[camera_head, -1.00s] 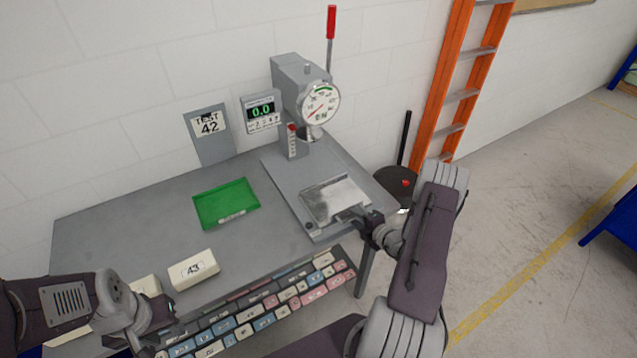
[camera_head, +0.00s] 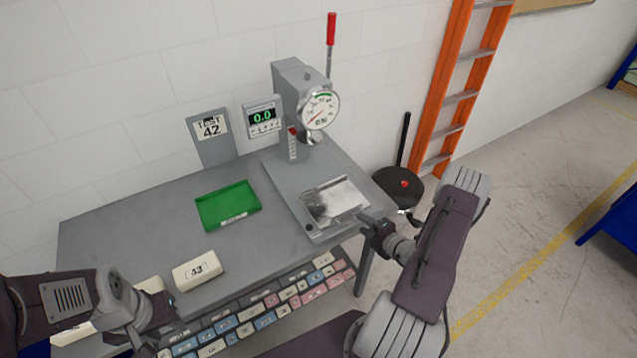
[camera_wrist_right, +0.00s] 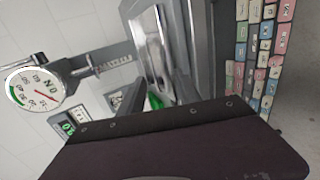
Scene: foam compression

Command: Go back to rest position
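The press (camera_head: 300,95) with its red lever and dial gauge stands on the table. Its silver plate (camera_head: 335,200) looks bare, and the display (camera_head: 262,118) reads 0.0. My right gripper (camera_head: 366,221) is at the plate's near right edge; I see nothing held in it, but its finger gap is unclear. The gauge (camera_wrist_right: 35,88) and plate (camera_wrist_right: 150,50) also show in the right wrist view. My left gripper (camera_head: 168,306) is low at the left, near a white block marked 43 (camera_head: 198,270). Its fingertips are too small to read.
A green tray (camera_head: 228,205) lies empty on the grey table (camera_head: 130,225). A sign reads TEST 42 (camera_head: 211,128). Other pale blocks (camera_head: 75,334) are partly behind my left arm. A round black stool (camera_head: 398,184) and an orange ladder (camera_head: 450,85) stand right.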

